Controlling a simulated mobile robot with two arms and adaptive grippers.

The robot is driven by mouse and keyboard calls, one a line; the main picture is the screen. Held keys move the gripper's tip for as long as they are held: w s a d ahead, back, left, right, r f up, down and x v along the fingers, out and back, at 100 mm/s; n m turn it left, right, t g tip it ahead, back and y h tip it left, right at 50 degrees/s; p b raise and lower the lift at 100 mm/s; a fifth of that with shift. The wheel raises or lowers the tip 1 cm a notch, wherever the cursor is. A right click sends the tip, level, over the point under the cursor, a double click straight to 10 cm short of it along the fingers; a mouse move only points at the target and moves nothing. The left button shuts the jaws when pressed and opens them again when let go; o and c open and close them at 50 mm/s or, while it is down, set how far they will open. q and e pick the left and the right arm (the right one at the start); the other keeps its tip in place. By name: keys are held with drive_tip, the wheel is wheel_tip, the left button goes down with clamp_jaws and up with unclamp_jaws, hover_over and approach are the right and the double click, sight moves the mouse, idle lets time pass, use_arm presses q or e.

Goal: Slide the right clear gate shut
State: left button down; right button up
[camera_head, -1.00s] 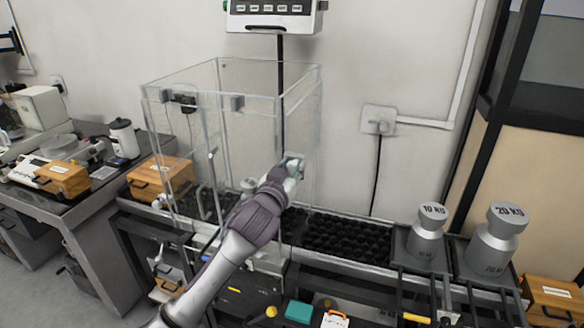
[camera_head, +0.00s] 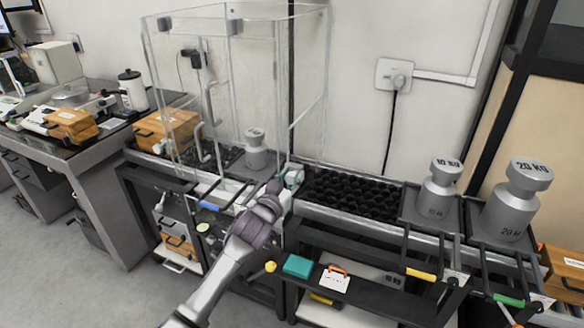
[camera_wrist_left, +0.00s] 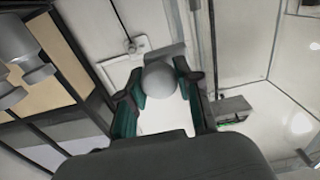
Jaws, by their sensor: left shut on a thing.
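The clear box (camera_head: 231,75) stands on the left part of the weighing bench. Its right clear gate (camera_head: 309,112) shows as a pane with pale edges on the box's right side. My left gripper (camera_head: 294,176) is low at the front right corner of the box. In the left wrist view my left gripper (camera_wrist_left: 162,103) is shut on a round grey knob (camera_wrist_left: 160,80), which sits between the teal-padded fingers. I cannot tell how far the gate stands open. My right gripper does not show.
A small metal weight (camera_head: 256,149) stands inside the box. A black studded bed (camera_head: 352,194) lies right of my left gripper. Farther right stand the 10 KG weight (camera_head: 438,190) and the 20 KG weight (camera_head: 510,208). A wooden case (camera_head: 163,130) sits left.

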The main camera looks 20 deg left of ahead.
use_arm(q)
wheel_tip(320, 180, down, 3)
drive_tip(key=shift+r+b, duration=0.1)
drive_tip(key=shift+b, duration=0.3)
drive_tip(key=shift+f, duration=0.3)
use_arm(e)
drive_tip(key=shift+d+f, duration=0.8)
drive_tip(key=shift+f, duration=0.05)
use_arm(q)
drive_tip(key=c, duration=1.1)
unclamp_jaws()
drive_tip(key=shift+f, duration=0.1)
drive_tip(key=shift+o, duration=0.2)
drive_tip(key=shift+s, duration=0.15)
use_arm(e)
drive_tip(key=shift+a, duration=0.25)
use_arm(q)
drive_tip(key=s, duration=1.1)
drive_tip(key=shift+s+a, duration=0.15)
drive_tip(key=shift+s, duration=0.25)
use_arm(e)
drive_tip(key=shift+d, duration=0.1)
